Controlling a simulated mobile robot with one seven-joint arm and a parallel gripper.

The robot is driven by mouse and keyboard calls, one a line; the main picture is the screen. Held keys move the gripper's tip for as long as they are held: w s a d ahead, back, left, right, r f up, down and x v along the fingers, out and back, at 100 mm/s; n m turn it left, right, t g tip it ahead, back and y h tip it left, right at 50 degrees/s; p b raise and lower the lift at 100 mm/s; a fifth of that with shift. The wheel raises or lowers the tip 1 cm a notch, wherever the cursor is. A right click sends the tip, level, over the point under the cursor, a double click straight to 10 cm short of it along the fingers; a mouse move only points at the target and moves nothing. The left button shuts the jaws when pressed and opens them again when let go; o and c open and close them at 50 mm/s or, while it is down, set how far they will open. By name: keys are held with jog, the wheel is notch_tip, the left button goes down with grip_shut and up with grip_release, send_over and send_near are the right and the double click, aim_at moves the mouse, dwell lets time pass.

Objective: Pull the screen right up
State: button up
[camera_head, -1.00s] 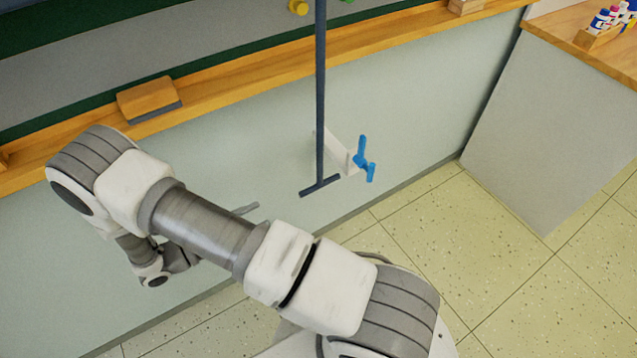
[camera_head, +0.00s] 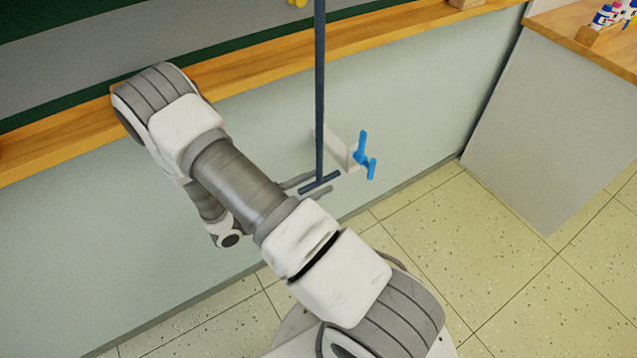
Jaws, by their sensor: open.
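A dark rod (camera_head: 320,90) hangs down in front of the pale wall panel and ends in a short crossbar (camera_head: 312,186). Its upper end is out of view. My gripper (camera_head: 310,186) is open, with one finger showing on each side of the crossbar. I cannot tell whether the fingers touch it. My arm hides most of the gripper. A broad grey band (camera_head: 200,45) across the dark green board at the upper left may be the screen; I cannot tell. A blue pronged fitting (camera_head: 364,157) on a white bracket stands just right of the rod.
A wooden ledge (camera_head: 400,32) runs along the wall above the panel. A grey-sided counter (camera_head: 545,120) with a wooden top stands at the right, with several small bottles (camera_head: 607,15) in a wooden holder. The speckled floor (camera_head: 430,215) between is clear.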

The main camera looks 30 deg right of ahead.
jog(key=shift+d, duration=0.4)
grip_shut()
jog(key=shift+s, duration=0.1)
dwell(1.1)
